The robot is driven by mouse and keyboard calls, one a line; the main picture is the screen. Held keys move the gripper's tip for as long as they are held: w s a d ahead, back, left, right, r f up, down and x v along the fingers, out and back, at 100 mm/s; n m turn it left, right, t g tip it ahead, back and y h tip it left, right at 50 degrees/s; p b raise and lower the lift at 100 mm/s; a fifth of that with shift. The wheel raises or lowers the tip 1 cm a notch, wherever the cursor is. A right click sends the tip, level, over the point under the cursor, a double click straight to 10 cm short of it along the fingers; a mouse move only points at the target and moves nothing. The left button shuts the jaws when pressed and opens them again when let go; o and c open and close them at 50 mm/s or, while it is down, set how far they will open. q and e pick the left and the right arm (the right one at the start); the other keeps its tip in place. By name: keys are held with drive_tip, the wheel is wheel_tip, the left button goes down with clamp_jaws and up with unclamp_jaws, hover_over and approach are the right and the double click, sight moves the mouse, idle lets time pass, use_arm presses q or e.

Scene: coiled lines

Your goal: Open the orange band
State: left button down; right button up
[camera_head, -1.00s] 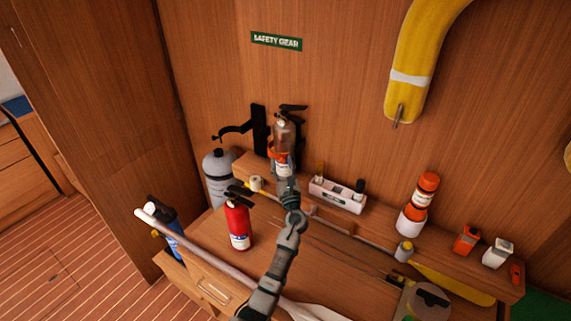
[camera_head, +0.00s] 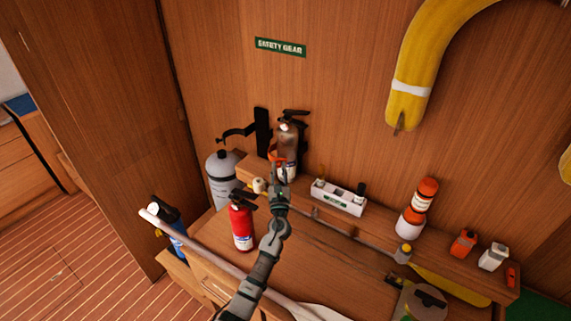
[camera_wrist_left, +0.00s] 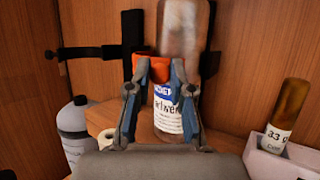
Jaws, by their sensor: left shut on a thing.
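The orange band (camera_head: 274,153) shows at the left front of a grey-brown cylinder (camera_head: 288,138) with a black top, which stands upright against the wall. My left gripper (camera_head: 279,170) is in front of the cylinder's lower part, its fingers shut on the band. In the left wrist view both fingertips (camera_wrist_left: 161,72) meet the orange band (camera_wrist_left: 146,69), with the cylinder's white and blue label (camera_wrist_left: 167,112) behind and between the fingers. The fingers hide part of the band, so I cannot tell whether it is fastened. My right gripper is not in view.
A black bracket (camera_head: 262,130) with an arm reaching left is beside the cylinder. A grey tank (camera_head: 222,176) and red extinguisher (camera_head: 241,222) stand to the left and in front. A white tray (camera_head: 339,198) is close on the right. A long pole crosses the bench front.

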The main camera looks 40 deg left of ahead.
use_arm(q)
drive_tip(key=shift+s+a+r+m+t+h, duration=0.3)
drive_tip(key=shift+a+m+t+h, duration=0.1)
drive_tip(key=shift+a+t+h, duration=0.1)
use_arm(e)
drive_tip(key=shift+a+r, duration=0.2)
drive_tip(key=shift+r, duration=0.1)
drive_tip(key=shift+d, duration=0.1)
use_arm(q)
drive_tip(key=c, duration=1)
unclamp_jaws()
drive_tip(key=shift+w+d, duration=0.1)
drive_tip(key=shift+c, duration=0.2)
drive_tip(key=shift+w+f, duration=0.1)
drive_tip(key=shift+f, duration=0.15)
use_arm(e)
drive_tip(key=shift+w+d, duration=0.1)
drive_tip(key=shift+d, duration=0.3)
use_arm(q)
drive_tip(key=v, duration=1.1)
drive_tip(key=shift+s+d+f, duration=0.2)
drive_tip(key=shift+s, duration=0.1)
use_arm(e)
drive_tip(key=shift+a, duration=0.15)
